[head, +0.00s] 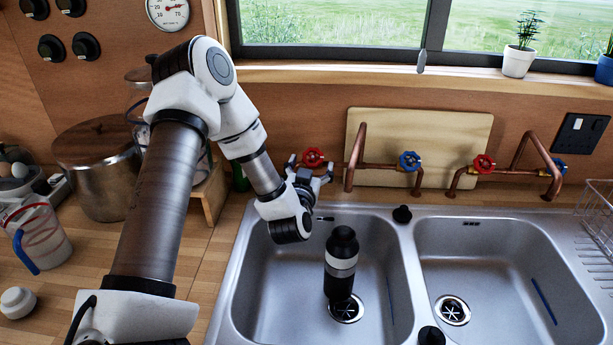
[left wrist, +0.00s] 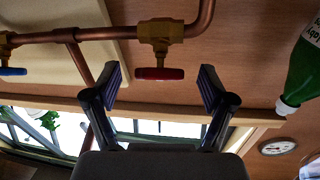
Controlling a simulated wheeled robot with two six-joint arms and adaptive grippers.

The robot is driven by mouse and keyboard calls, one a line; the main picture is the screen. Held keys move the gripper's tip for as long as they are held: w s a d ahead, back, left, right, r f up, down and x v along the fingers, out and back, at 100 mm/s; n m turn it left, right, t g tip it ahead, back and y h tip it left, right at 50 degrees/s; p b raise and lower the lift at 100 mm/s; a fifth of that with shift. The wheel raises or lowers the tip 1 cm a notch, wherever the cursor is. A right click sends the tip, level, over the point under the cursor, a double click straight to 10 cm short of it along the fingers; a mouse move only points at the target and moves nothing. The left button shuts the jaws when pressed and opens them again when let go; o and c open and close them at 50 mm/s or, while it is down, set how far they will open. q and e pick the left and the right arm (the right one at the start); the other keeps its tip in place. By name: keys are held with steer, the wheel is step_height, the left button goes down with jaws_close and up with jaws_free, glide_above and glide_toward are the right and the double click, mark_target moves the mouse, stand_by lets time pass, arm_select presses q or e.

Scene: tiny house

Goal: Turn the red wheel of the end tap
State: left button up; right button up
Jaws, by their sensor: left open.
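The end tap at the left has a red wheel (head: 313,157) on a copper pipe (head: 356,157) against the back wall. In the left wrist view, the red wheel (left wrist: 160,73) shows edge-on below a brass valve body (left wrist: 160,35). My left gripper (head: 311,178) is just in front of this wheel in the head view. In the left wrist view, its two open fingers (left wrist: 158,85) stand on either side of the wheel, with a gap on both sides. Whether they reach around its depth is unclear. My right gripper is not in view.
A blue wheel (head: 409,161) and a second red wheel (head: 484,163) are further right. A black bottle with a white band (head: 341,265) stands in the left sink basin (head: 270,290). A green bottle (left wrist: 303,65) is near the gripper. A wooden board (head: 440,130) leans behind the taps.

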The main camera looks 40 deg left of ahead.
arm_select(q)
steer(key=v, duration=0.9)
steer(key=shift+s, duration=0.25)
steer(key=shift+d+r, duration=0.1)
steer(key=shift+d, duration=0.05)
stand_by(0.5)
